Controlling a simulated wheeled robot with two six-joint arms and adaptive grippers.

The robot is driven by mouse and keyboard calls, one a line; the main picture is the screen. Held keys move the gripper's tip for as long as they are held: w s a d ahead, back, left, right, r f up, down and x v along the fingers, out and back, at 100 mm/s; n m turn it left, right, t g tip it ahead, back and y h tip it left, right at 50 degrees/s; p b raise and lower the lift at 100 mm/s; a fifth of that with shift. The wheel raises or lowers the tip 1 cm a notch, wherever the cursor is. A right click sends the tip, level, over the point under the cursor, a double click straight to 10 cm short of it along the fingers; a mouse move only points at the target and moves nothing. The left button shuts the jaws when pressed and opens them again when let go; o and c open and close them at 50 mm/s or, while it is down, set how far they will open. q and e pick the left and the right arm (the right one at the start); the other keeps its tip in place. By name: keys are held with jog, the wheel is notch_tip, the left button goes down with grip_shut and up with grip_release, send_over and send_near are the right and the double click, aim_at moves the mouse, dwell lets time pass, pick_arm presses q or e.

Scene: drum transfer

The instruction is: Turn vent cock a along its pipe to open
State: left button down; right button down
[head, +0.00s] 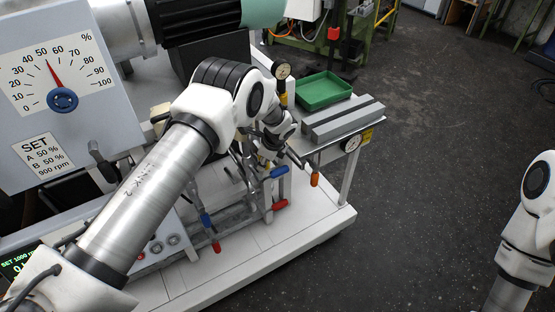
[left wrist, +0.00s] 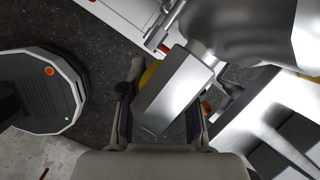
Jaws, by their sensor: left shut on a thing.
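My left gripper (head: 287,148) reaches down over the pipework beside the side table, its jaws partly hidden by my wrist in the head view. In the left wrist view its fingers (left wrist: 164,112) stand apart on both sides of a grey block-shaped part, with yellow showing behind and orange at the right. It is shut on what I take to be vent cock a; its handle is mostly hidden and no letter is readable. My right gripper is out of view.
Blue-handled (head: 279,172) and red-handled (head: 280,204) levers sit close below the gripper. A green tray (head: 324,90) and a grey block (head: 342,119) lie nearby.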

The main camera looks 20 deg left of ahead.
pick_arm(q)
jog(key=shift+s+a+f+g+b, duration=0.3)
jog(key=shift+s+a+b, duration=0.1)
jog(key=shift+b, duration=0.15)
jog(key=shift+s+r+g+y+b, duration=0.1)
jog(key=shift+r+g+y+b, duration=0.05)
jog(key=shift+g+y+b, duration=0.2)
jog(key=c, duration=0.8)
grip_release()
jog(key=shift+a, duration=0.1)
jog(key=shift+c, duration=0.2)
jog(key=v, duration=1.2)
jog(key=shift+s, duration=0.1)
